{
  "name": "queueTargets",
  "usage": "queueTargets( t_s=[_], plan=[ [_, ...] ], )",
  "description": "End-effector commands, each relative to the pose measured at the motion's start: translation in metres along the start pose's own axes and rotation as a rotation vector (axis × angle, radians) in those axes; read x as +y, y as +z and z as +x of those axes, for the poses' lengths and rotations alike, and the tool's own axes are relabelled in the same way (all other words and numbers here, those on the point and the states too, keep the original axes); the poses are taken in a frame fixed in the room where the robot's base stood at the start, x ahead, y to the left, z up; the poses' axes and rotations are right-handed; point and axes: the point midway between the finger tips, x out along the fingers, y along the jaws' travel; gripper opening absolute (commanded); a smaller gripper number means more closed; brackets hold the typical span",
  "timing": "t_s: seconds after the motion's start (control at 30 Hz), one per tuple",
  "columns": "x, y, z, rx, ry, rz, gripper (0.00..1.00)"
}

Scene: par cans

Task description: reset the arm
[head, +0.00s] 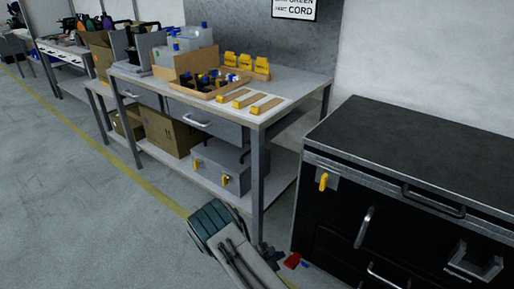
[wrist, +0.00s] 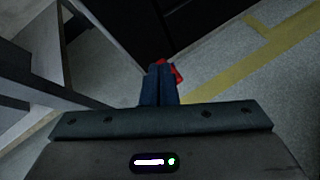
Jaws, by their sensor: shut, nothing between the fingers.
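My arm reaches down in front of the workbench in the head view, its end low by the gap between the bench and the black cabinet. My gripper (wrist: 161,72) shows in the wrist view with its two dark fingers together and nothing held between them. In the head view my gripper (head: 272,256) is small and dark, low near the floor. A small red piece (head: 292,260) shows at the fingertips, and also in the wrist view (wrist: 178,73). I cannot tell whether it is part of the fingers or lies beyond them.
The workbench (head: 300,82) carries bins, yellow-tagged items and a cardboard tray (head: 205,93). Its lower shelf holds boxes and a grey case (head: 222,165). The black cabinet (head: 415,150) stands close on the right. The floor (head: 90,190) at left is clear, with a yellow line.

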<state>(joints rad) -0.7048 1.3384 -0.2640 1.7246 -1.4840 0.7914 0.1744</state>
Motion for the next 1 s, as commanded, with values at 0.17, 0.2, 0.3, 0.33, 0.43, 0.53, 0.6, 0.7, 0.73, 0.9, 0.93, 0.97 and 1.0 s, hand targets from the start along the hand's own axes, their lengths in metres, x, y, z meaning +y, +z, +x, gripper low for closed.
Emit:
queueTargets(
  t_s=[0.17,0.2,0.3,0.33,0.43,0.53,0.6,0.7,0.73,0.9,0.93,0.97,1.0],
  plan=[
    [0.018,0.092,-0.037,0.009,-0.129,0.229,0.0],
    [0.019,0.109,-0.044,0.011,-0.159,0.276,0.0],
    [0.021,0.153,-0.064,0.022,-0.23,0.395,0.0],
    [0.021,0.166,-0.07,0.025,-0.251,0.429,0.0],
    [0.02,0.208,-0.091,0.038,-0.319,0.545,0.0],
    [0.017,0.249,-0.112,0.054,-0.386,0.66,0.0],
    [0.013,0.276,-0.128,0.067,-0.432,0.737,0.0],
    [0.006,0.313,-0.151,0.089,-0.494,0.845,0.0],
    [0.004,0.324,-0.158,0.096,-0.511,0.878,0.0],
    [-0.01,0.382,-0.2,0.142,-0.61,1.06,0.0],
    [-0.013,0.391,-0.207,0.151,-0.627,1.091,0.0],
    [-0.016,0.401,-0.214,0.161,-0.642,1.122,0.0],
    [-0.02,0.412,-0.225,0.173,-0.664,1.162,0.0]
  ],
)
